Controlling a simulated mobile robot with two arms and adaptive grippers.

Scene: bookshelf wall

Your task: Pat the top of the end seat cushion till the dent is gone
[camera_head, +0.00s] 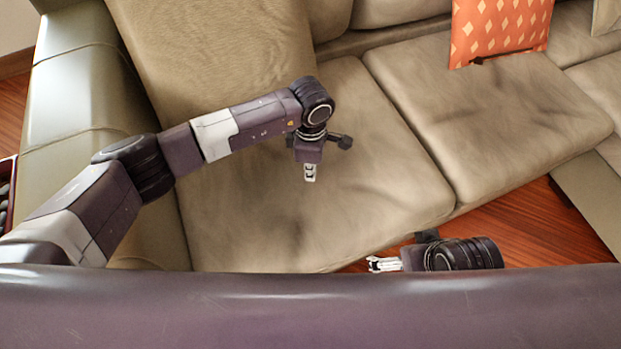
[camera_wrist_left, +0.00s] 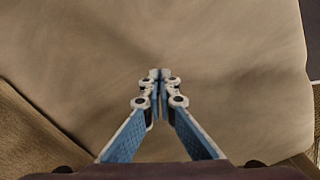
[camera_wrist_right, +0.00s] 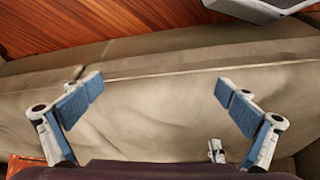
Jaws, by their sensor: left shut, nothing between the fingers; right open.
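The end seat cushion (camera_head: 370,200) is beige and lies beside the sofa's left armrest. It fills most of the left wrist view (camera_wrist_left: 230,110) and shows in the right wrist view (camera_wrist_right: 150,115). Dark, soft shading and creases mark its top; I cannot tell which is the dent. My left gripper (camera_head: 310,179) is shut and empty, pointing down over the middle of the cushion; its fingertips meet in the left wrist view (camera_wrist_left: 158,76). I cannot tell if they touch the fabric. My right gripper (camera_head: 372,264) is open and empty by the cushion's front edge.
The armrest (camera_head: 80,85) bounds the cushion on the left and a back cushion (camera_head: 215,50) behind. A second seat cushion (camera_head: 490,120) adjoins on the right, with an orange patterned pillow (camera_head: 498,28) at its back. Wooden floor (camera_head: 540,235) shows in front.

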